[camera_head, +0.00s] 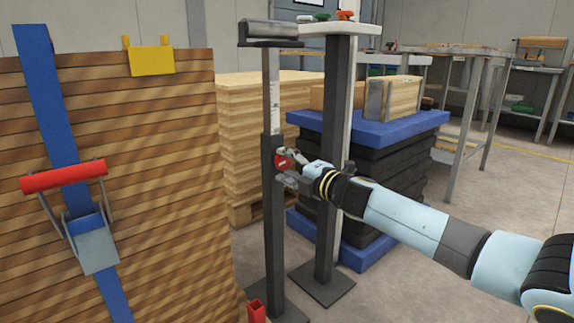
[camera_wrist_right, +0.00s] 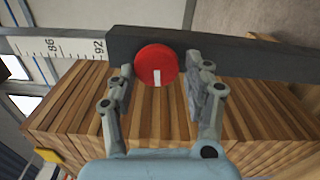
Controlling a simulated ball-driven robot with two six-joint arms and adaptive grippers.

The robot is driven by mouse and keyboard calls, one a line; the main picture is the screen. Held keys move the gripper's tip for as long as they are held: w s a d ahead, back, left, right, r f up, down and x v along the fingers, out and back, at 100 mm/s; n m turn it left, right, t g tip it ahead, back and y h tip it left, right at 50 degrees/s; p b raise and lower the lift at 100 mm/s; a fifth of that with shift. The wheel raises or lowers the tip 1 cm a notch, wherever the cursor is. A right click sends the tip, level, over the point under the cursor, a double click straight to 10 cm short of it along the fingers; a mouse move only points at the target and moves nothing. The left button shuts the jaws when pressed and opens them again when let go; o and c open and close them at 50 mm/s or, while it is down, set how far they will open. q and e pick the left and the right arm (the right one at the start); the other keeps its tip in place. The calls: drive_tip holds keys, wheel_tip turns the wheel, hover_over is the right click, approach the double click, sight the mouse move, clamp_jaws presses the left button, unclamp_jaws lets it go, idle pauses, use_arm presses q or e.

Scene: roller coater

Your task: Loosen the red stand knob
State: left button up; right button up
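The red stand knob (camera_head: 282,162) is a round disc on the side of a dark upright stand post (camera_head: 273,215). In the right wrist view the knob (camera_wrist_right: 156,62) faces me, and its white mark points down in the picture. My right gripper (camera_head: 288,168) reaches in from the right at the knob. In the wrist view its fingers (camera_wrist_right: 160,75) are spread, one on each side of the knob, with a narrow gap showing on the right; contact on the left is unclear. My left gripper is not in view.
A ruler scale (camera_wrist_right: 70,47) runs along the post beside the knob. A second grey post (camera_head: 334,130) stands close behind. A large wooden stack (camera_head: 150,150) with a blue strap and red-handled ratchet (camera_head: 65,177) fills the left. A blue-topped stack (camera_head: 400,125) stands behind my right arm.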

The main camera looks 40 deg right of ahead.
drive_tip(key=shift+o, duration=1.2)
drive_tip(key=shift+r, duration=0.1)
